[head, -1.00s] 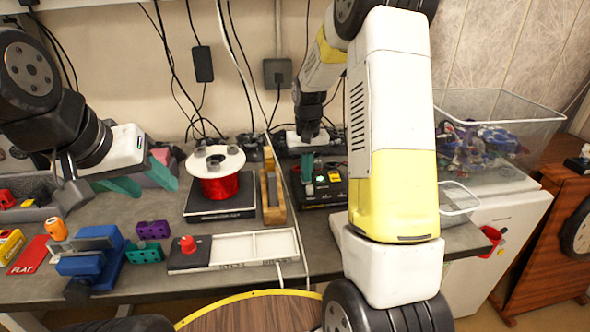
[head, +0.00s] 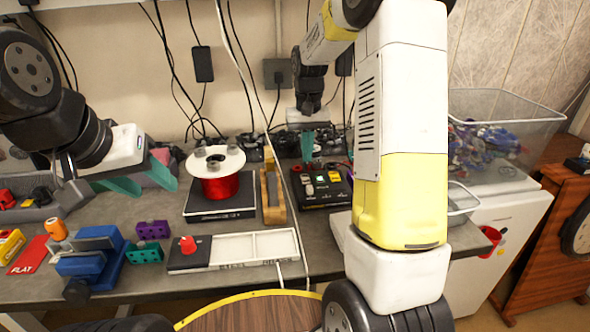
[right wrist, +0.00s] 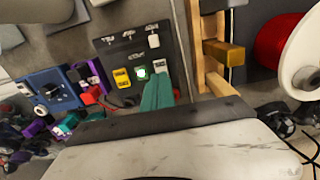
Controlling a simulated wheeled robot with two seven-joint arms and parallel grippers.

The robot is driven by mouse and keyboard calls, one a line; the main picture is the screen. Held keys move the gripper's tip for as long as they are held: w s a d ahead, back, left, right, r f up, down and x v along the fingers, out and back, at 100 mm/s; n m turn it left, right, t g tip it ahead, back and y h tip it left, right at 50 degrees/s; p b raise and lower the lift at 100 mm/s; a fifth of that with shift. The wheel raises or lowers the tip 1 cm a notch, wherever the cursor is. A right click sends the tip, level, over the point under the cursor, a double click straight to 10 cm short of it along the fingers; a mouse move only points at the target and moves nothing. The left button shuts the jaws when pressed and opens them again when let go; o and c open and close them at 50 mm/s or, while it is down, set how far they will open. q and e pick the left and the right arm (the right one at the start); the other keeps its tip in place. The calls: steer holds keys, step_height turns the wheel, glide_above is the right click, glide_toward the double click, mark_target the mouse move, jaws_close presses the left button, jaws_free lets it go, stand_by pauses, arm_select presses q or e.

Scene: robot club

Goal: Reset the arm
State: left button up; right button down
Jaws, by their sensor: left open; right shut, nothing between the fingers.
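A black control box (head: 325,192) with several switches and buttons sits on the workbench, right of the wooden block. A green light (head: 320,177) glows on it, with yellow and red buttons beside it. The box also shows in the right wrist view (right wrist: 124,54), its green light (right wrist: 141,73) lit between yellow buttons and my fingertips. My right gripper (head: 308,154) is shut and empty, fingers pointing down above the back of the box, seemingly clear of it. Its teal fingers (right wrist: 157,92) also show in the right wrist view. My left gripper (head: 146,183) is open and empty above the bench's left side.
A red spool (head: 220,187) stands on a black scale left of the box. A white tray (head: 250,246) with a red knob, a blue vise (head: 92,262) and purple and teal blocks lie in front. A clear bin (head: 505,125) stands at right. Cables hang behind.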

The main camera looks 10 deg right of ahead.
steer(key=s+a+r+t+y, duration=0.1)
steer(key=s+a+r+t, duration=0.15)
steer(key=s+r, duration=0.8)
steer(key=s+a+r+n+t+y, duration=0.1)
steer(key=s+a+t, duration=0.1)
steer(key=s, duration=1.3)
steer(key=shift+r+t, duration=0.35)
steer(key=shift+t, duration=0.5)
